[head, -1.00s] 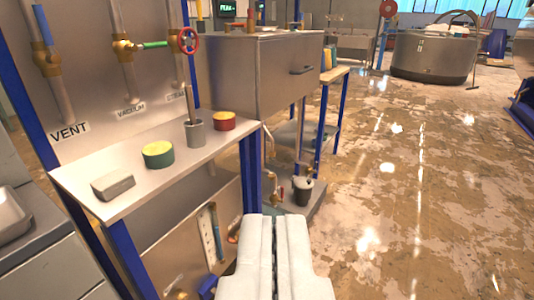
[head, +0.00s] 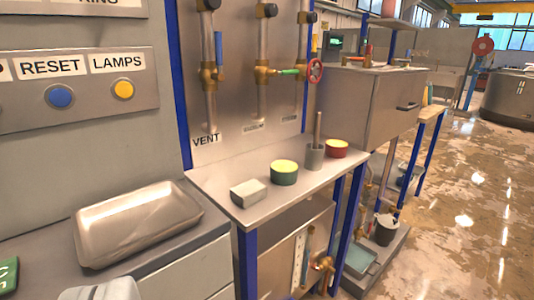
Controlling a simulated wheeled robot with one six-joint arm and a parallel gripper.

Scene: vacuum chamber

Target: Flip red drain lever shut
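My gripper (head: 100,290) shows only as pale tips at the bottom left edge, with the two fingers close together and nothing seen between them. Most of it is cut off by the frame. A small reddish part on the drain pipework (head: 368,213) under the steel cabinet, beside the bucket, may be the drain lever. It is too small to tell whether it is open or shut. My gripper is well to the left of it and apart from it.
A metal tray (head: 138,222) lies on the left counter. A bucket (head: 386,230) stands under the cabinet (head: 365,105). The right floor is clear.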

